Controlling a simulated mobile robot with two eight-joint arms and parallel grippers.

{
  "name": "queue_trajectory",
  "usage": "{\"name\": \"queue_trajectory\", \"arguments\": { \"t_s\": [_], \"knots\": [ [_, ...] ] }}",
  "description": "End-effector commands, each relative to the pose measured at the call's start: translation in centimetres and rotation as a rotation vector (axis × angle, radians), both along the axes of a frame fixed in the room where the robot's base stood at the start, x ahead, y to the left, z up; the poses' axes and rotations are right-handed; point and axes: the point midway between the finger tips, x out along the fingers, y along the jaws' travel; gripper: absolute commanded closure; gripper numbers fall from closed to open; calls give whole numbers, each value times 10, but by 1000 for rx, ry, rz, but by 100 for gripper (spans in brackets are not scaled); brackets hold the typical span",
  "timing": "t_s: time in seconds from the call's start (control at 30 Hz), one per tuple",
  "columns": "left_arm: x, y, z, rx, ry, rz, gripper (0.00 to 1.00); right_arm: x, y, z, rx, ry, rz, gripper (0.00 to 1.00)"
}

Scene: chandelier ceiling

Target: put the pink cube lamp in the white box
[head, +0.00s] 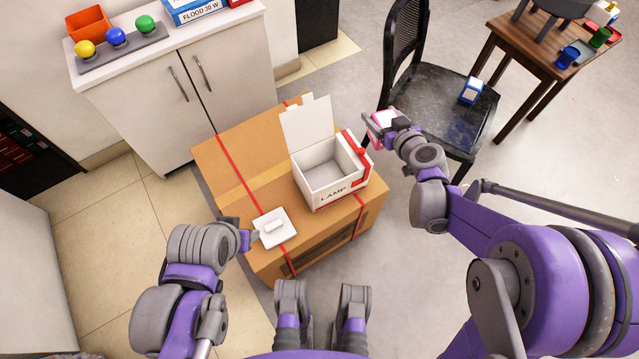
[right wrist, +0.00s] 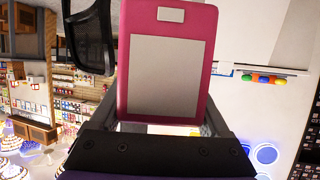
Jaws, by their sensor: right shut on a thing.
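The pink cube lamp (head: 383,116) is held in my right gripper (head: 388,131), to the right of the white box and apart from it. In the right wrist view the lamp (right wrist: 124,60) shows a pink frame around a pale panel, between the fingers. The white box (head: 321,197) with "LAMP" printed on its front stands open on a large cardboard box, its flap up at the back. It looks empty inside. My left gripper (head: 251,237) is at the left edge of a white square lid-like piece (head: 284,238); whether its jaws are open is unclear.
The cardboard box (head: 245,160) with red straps bears the white box and square piece. A black chair (head: 430,100) with a small blue-and-white carton (head: 472,91) stands right of it. A white cabinet (head: 170,100) stands behind left. A wooden table (head: 535,50) is at the far right.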

Motion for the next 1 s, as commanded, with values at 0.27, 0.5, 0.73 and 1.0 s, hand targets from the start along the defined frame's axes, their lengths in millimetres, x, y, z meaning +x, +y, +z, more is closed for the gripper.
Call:
{"name": "queue_trajectory", "arguments": {
  "t_s": [0.27,0.5,0.73,1.0],
  "knots": [
    [-1,0,17,0,-6,0,50,7,97,-62,-1,-2,116,90],
    [-1,0,22,0,-8,0,50,-2,143,-94,1,-6,164,90],
    [-1,0,13,0,-5,0,50,-4,150,-131,0,-6,172,90],
    [0,0,4,0,-2,0,50,-4,150,-164,0,-7,172,90]
  ]
}}
